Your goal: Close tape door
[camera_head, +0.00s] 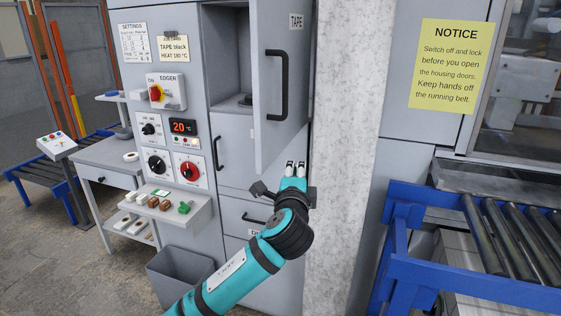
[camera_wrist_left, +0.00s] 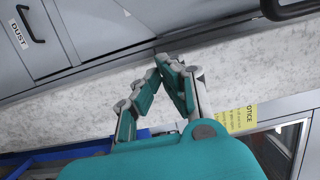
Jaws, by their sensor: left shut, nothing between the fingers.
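The tape door (camera_head: 284,80) is a grey door labelled TAPE with a black vertical bar handle. It stands open in the head view, swung out to the right of its compartment (camera_head: 228,55). My left gripper (camera_head: 295,165) is shut and empty, below the door's lower right corner and close to the pale pillar. In the left wrist view the closed fingertips (camera_wrist_left: 170,62) point at the gap between the grey cabinet front and the pillar. Whether they touch the door cannot be told. My right gripper is not in view.
The mottled pillar (camera_head: 346,120) stands right of the door. A roller conveyor with a blue frame (camera_head: 450,280) is at the right. A control panel with knobs, a small shelf (camera_head: 170,205) and a grey bin (camera_head: 180,272) are left. Lower cabinet doors have black handles.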

